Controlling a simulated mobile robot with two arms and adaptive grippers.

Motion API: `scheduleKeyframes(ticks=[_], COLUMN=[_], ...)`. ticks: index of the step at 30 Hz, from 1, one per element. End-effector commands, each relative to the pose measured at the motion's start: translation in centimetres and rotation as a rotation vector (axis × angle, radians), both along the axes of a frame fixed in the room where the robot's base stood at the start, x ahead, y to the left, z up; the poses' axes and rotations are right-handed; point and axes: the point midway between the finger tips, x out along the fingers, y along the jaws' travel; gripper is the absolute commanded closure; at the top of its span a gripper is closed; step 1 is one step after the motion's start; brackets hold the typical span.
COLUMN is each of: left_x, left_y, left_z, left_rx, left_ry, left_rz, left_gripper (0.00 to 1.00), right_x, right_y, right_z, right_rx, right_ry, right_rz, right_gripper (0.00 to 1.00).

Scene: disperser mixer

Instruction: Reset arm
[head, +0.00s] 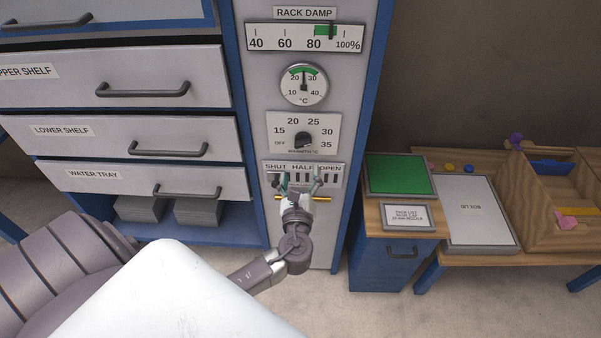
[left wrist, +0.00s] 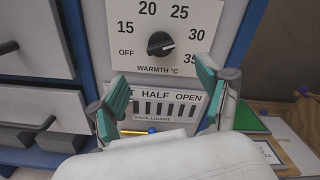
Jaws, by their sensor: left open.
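My left gripper (head: 300,184) is open in front of the louvre panel (head: 328,169) marked SHUT, HALF and OPEN. In the left wrist view its two green-padded fingers (left wrist: 161,88) stand wide apart with nothing between them. The louvre panel (left wrist: 165,97) and its dark slots show behind and between the fingers. A yellow bar (left wrist: 136,132) with a small blue ball (left wrist: 152,130) shows below the slots. The gripper covers part of the panel and bar in the head view. My right gripper is not in view.
The warmth knob (head: 303,140) is just above. Drawers (head: 150,140) are on the left. On the right stand a small cabinet with a green pad (head: 398,174), a table with a white board (head: 468,218) and a wooden organiser (head: 535,190). Floor shows below the cabinet.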

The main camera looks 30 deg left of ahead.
Motion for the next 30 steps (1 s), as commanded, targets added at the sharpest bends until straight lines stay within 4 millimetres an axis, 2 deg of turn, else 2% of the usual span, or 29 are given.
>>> scheduleKeyframes(ticks=[10, 12, 14, 17, 19, 21, 23, 24, 26, 27, 29, 30], left_x=[0.0, 0.0, -0.2, -1.1, -2.5, -4.5, -6.6, -8.3, -11.0, -13.0, -16.2, -18.5], left_y=[0.0, 0.1, 0.1, 0.2, 0.1, -0.2, -0.5, -0.7, -1.2, -1.6, -2.2, -2.8], left_z=[-0.2, -1.3, -3.2, -8.8, -13.8, -18.9, -23.0, -25.7, -29.4, -31.8, -35.1, -37.1], left_rx=[-0.004, -0.028, -0.077, -0.224, -0.367, -0.526, -0.663, -0.755, -0.894, -0.988, -1.124, -1.216], left_ry=[0.002, 0.017, 0.045, 0.118, 0.18, 0.238, 0.28, 0.305, 0.336, 0.35, 0.365, 0.367], left_rz=[-0.001, -0.001, -0.005, 0.0, 0.019, 0.057, 0.104, 0.145, 0.214, 0.27, 0.365, 0.439], left_gripper=[0.23, 0.23, 0.23, 0.23, 0.23, 0.23, 0.23, 0.23, 0.23, 0.23, 0.23, 0.23], right_x=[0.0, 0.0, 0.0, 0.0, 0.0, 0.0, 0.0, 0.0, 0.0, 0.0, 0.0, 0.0], right_y=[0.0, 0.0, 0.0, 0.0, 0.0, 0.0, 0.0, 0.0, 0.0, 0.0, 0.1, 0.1], right_z=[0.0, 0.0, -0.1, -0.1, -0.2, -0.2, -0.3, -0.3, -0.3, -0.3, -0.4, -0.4], right_rx=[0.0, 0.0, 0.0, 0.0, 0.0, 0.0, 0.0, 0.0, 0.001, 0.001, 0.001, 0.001], right_ry=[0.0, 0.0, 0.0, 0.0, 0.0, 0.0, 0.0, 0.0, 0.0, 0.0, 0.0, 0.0], right_rz=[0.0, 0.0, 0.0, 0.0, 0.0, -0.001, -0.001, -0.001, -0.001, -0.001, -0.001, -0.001], right_gripper=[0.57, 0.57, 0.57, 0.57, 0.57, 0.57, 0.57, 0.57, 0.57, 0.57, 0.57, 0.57])
